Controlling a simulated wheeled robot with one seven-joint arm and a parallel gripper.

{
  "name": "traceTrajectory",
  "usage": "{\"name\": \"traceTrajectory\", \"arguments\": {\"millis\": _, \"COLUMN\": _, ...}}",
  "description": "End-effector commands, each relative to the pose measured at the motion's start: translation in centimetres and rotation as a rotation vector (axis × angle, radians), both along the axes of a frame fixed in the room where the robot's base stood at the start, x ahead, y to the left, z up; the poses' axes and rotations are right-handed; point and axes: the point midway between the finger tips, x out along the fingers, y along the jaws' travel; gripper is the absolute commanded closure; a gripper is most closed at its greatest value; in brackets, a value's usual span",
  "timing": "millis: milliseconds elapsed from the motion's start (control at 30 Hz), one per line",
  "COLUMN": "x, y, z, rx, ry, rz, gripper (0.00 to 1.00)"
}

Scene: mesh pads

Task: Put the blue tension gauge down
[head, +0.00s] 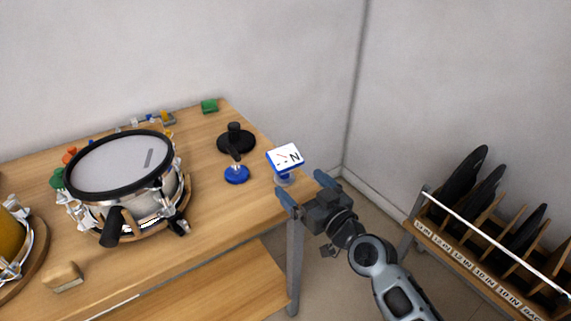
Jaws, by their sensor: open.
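The blue tension gauge (285,158), with a white face marked N, is at the right edge of the wooden table (225,215). Its small foot shows below the face, close to the table's edge; I cannot tell whether it rests fully on the wood. My gripper (302,184) is open just in front of the gauge, its two blue-grey fingers apart. Nothing is clamped between them. I cannot tell whether a finger touches the gauge.
A blue-based tool (236,175) and a black round stand (237,142) are left of the gauge. A snare drum (122,165) takes up the table's middle. A green block (209,106) lies at the back. A labelled rack (470,262) with black discs stands right.

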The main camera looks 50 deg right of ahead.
Motion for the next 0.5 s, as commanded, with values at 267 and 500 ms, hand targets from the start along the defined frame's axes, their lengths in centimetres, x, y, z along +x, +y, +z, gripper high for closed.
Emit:
{"name": "traceTrajectory", "arguments": {"millis": 267, "x": 2.7, "y": -2.1, "z": 1.4, "rx": -0.007, "ry": -0.026, "rz": -0.006, "gripper": 0.00}}
{"name": "traceTrajectory", "arguments": {"millis": 500, "x": 4.9, "y": -2.8, "z": 1.4, "rx": -0.006, "ry": -0.026, "rz": -0.007, "gripper": 0.00}}
